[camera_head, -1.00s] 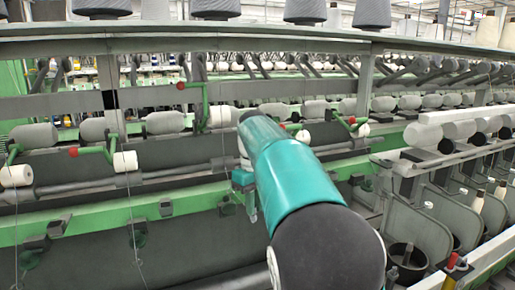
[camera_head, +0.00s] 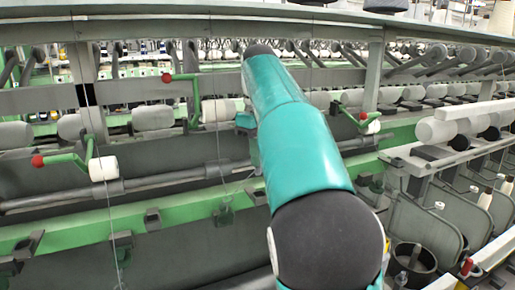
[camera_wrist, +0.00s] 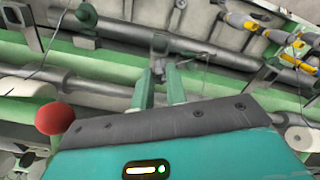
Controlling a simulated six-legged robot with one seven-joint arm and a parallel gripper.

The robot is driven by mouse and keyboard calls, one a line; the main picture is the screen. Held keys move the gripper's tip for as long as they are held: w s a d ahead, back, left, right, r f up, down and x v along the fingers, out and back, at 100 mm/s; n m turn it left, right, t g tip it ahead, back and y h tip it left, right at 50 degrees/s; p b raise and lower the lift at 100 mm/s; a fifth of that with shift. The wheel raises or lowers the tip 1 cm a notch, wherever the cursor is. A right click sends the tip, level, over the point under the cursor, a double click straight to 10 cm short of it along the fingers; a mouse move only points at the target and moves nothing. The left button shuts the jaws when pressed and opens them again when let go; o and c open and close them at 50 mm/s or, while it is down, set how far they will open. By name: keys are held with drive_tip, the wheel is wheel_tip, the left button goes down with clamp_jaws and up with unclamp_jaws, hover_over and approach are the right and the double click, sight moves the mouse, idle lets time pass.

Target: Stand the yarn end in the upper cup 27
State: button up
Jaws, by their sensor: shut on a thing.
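My gripper (camera_wrist: 158,88) shows in the wrist view as two green fingers, close together, pointing at the grey and green machine rails. They are closed on the yarn end, which is too thin to make out between the tips. In the head view my teal arm hides most of the gripper. A thin pale strand (camera_head: 237,181) runs just left of my arm there. I cannot pick out upper cup 27, as no number is readable.
Red-knobbed green levers (camera_head: 167,78) stick out from the frame, and one red knob (camera_wrist: 54,118) is close to my gripper's left side. White rollers (camera_head: 103,168) and a long grey bar (camera_head: 180,178) line the front. Grey bins (camera_head: 415,215) stand at the right.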

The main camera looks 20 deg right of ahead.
drive_tip(key=shift+s+r, duration=0.2)
drive_tip(key=shift+w+f, duration=0.1)
drive_tip(key=shift+f, duration=0.9)
drive_tip(key=shift+s+f, duration=0.2)
drive_tip(key=shift+f, duration=0.25)
drive_tip(key=shift+w+f, duration=0.1)
drive_tip(key=shift+f, duration=1.95)
